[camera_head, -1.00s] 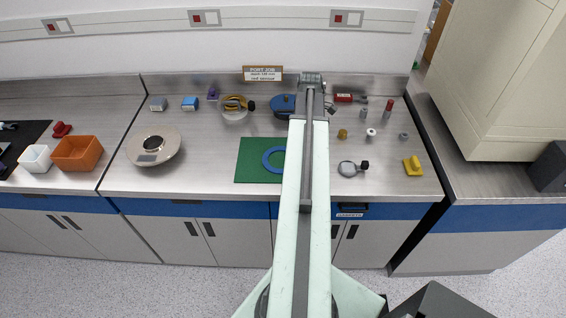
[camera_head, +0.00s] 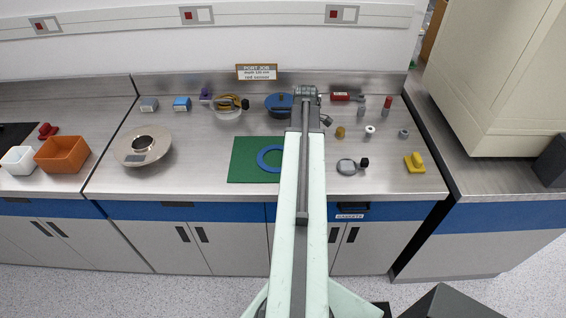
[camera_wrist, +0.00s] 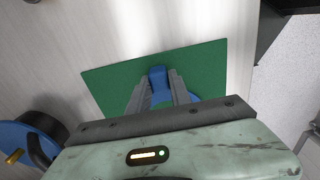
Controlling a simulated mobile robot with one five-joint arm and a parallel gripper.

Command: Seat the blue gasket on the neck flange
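The blue gasket (camera_head: 265,164) is a flat ring lying on a green mat (camera_head: 242,172); my arm hides its right side. In the wrist view a raised blue part of the gasket (camera_wrist: 158,76) shows between my fingers, over the green mat (camera_wrist: 108,80). My gripper (camera_wrist: 159,82) has its fingers apart, one on each side of that blue part; I see no clear contact. In the head view my arm hides the fingers. A round steel flange (camera_head: 128,154) with a raised dark-centred neck stands bare on the bench, left of the mat.
A blue-lidded pot (camera_head: 274,101) stands behind the mat and shows in the wrist view (camera_wrist: 20,137). A bowl with yellow rings (camera_head: 228,112), an orange bin (camera_head: 62,155) and a grey ring clamp (camera_head: 346,167) are around. Bench between flange and mat is clear.

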